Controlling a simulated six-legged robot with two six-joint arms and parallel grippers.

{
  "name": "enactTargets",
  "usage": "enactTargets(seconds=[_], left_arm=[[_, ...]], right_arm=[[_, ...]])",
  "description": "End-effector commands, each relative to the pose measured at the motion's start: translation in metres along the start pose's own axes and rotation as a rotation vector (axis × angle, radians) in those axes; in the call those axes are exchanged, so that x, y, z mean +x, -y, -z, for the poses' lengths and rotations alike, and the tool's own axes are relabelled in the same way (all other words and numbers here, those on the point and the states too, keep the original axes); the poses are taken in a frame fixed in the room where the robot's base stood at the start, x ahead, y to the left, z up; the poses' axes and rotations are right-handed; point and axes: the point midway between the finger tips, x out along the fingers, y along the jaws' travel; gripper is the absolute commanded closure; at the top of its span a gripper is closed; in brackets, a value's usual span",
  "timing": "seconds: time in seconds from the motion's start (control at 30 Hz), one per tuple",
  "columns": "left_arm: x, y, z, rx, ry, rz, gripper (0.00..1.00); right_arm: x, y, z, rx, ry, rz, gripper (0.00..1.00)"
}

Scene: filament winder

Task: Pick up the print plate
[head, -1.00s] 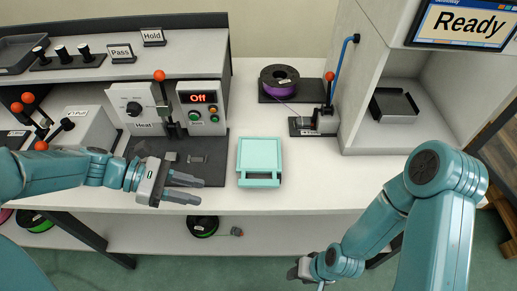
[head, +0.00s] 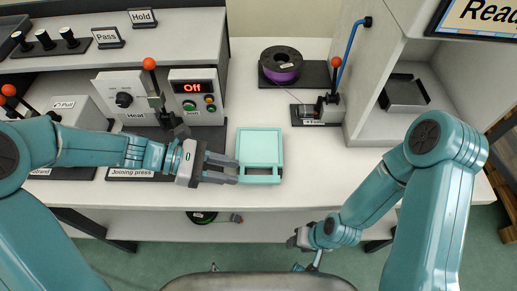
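The print plate (head: 260,147) is a flat, square, pale teal piece lying on the white bench, with a handle-like bar along its near edge. My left gripper (head: 238,170) is at the plate's near left corner, its two grey fingers apart and pointing right. The fingertips reach the plate's left edge in the picture; I cannot tell whether they touch it. Nothing shows between the fingers. My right gripper (head: 299,238) hangs low in front of the bench edge, small and partly hidden by its own arm, so its fingers are unclear.
A purple filament spool (head: 281,66) on a dark base stands behind the plate, with a red-knobbed lever device (head: 320,108) to its right. The joining press (head: 147,172) lies under my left arm. A grey tray (head: 404,94) sits in the right-hand cabinet. Bench right of the plate is clear.

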Motion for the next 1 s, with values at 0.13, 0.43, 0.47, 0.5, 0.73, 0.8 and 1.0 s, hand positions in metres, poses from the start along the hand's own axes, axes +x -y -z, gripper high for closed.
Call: enactTargets(seconds=[0.13, 0.43, 0.47, 0.5, 0.73, 0.8, 1.0], left_arm=[[0.021, 0.000, -0.001, 0.001, 0.002, 0.002, 0.66], [0.056, 0.000, -0.001, 0.000, 0.001, 0.006, 0.66], [0.061, -0.001, -0.001, 0.000, 0.001, 0.005, 0.66], [0.066, -0.001, 0.000, 0.001, 0.000, 0.004, 0.66], [0.077, -0.003, 0.000, 0.001, 0.001, -0.001, 0.66], [0.077, -0.003, 0.000, 0.001, 0.001, -0.001, 0.66], [0.077, -0.003, 0.000, 0.002, 0.001, -0.001, 1.00]], right_arm=[[0.000, 0.000, 0.000, 0.000, 0.000, 0.000, 0.57], [-0.004, 0.002, 0.000, 0.000, 0.000, 0.000, 0.57], [-0.004, 0.002, 0.000, 0.000, 0.000, 0.000, 0.57], [-0.004, 0.001, 0.000, 0.000, 0.000, 0.000, 0.57], [-0.004, 0.001, 0.000, 0.000, 0.000, 0.000, 0.57], [-0.004, 0.001, 0.000, 0.000, 0.000, 0.000, 0.57], [-0.004, 0.001, 0.000, 0.000, 0.000, 0.000, 0.57]])
